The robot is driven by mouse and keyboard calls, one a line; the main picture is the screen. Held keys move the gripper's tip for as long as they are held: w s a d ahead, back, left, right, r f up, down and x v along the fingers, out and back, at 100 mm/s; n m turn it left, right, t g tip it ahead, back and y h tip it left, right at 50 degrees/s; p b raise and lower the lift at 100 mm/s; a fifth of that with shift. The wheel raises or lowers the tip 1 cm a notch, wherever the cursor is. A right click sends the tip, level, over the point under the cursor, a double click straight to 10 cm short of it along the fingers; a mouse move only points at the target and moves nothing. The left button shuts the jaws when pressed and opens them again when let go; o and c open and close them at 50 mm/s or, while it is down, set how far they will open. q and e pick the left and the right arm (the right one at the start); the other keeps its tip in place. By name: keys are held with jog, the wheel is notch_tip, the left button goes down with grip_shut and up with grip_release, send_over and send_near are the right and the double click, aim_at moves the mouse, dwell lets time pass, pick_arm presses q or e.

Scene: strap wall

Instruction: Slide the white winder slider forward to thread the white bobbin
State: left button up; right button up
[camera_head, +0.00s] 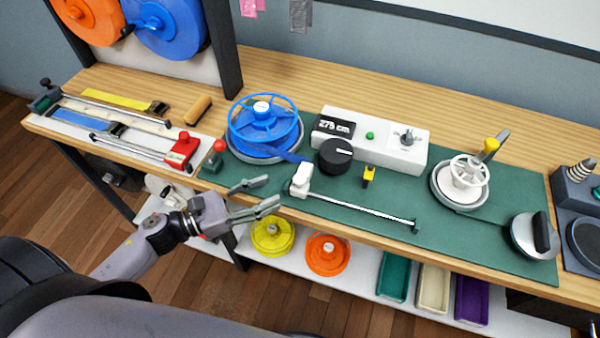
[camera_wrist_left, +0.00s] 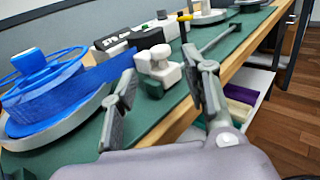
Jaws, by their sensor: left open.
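The white winder slider (camera_head: 301,178) sits at the left end of a thin metal rail (camera_head: 360,209) on the green mat. A blue strap (camera_head: 291,157) runs from the blue spool (camera_head: 264,128) toward it. The white bobbin (camera_head: 468,171) stands on a round base at the right of the mat, apart from the slider. My left gripper (camera_head: 271,191) is open and empty, just left of the slider and near the table's front edge. In the left wrist view the slider (camera_wrist_left: 158,66) shows between and beyond the open fingers (camera_wrist_left: 160,85). My right gripper is not in view.
A round grey weight-like part (camera_head: 533,236) is at front right. Spools and trays lie on the shelf below.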

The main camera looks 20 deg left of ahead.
aim_at(294, 180)
pick_arm(q)
jog(key=p+x, duration=0.2)
jog(key=x, duration=0.5)
jog(key=shift+w+d+r, duration=0.15)
jog(key=shift+w+d, duration=0.5)
jog(key=shift+d, duration=0.05)
jog(key=shift+c, duration=0.4)
grip_shut()
